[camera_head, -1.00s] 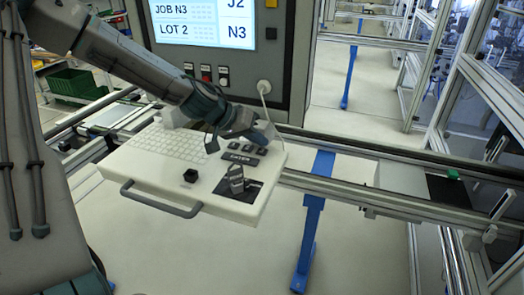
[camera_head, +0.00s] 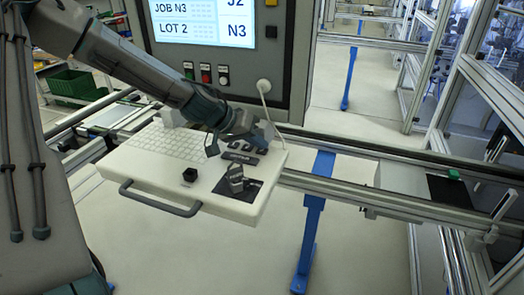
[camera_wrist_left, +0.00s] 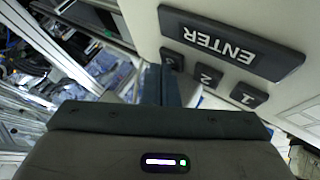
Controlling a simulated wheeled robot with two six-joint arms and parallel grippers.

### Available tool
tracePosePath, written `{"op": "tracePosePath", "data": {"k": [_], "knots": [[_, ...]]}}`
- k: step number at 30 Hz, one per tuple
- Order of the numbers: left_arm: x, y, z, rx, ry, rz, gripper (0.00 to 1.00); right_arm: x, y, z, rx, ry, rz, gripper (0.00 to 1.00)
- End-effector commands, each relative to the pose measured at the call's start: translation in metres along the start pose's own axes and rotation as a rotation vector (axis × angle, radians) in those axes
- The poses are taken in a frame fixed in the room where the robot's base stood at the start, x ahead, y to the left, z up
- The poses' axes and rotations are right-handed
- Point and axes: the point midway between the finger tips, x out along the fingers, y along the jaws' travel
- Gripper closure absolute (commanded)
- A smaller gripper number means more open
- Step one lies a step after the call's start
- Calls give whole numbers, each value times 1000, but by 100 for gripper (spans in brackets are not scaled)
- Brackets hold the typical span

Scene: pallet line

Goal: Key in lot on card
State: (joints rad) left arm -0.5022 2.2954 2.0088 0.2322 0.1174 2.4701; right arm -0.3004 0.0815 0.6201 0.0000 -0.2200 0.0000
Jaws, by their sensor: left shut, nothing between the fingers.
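A white console (camera_head: 140,172) with a keyboard and a small keypad stands below a screen (camera_head: 190,22) that reads JOB N3 and LOT 2. On the keypad are a dark ENTER bar (camera_head: 240,158) and small number keys. In the left wrist view the ENTER bar (camera_wrist_left: 230,45) lies beside key 1 (camera_wrist_left: 249,96), key 2 (camera_wrist_left: 208,76) and a third key (camera_wrist_left: 172,60) partly hidden by my fingers. My left gripper (camera_head: 262,136) is shut and empty at the far side of the keypad. I cannot tell whether the tips touch a key. My right gripper is out of view.
A black knob (camera_head: 189,175) and an upright grey piece on a dark plate (camera_head: 236,186) stand on the console's near part. A grey handle (camera_head: 160,203) runs along its front. A white cable (camera_head: 264,103) hangs from the cabinet. A rail (camera_head: 400,158) runs to the right.

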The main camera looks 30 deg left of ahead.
Motion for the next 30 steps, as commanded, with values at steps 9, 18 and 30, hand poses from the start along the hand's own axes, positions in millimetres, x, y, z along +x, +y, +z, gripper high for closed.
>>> {"op": "tracePosePath", "data": {"k": [9, 18, 30], "knots": [[3, -2, 2, -1, 0, 0, 100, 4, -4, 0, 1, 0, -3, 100], [4, -3, 4, 1, -1, 0, 100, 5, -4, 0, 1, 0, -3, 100], [-2, 2, -2, 0, -1, 0, 100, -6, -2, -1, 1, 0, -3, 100]]}}
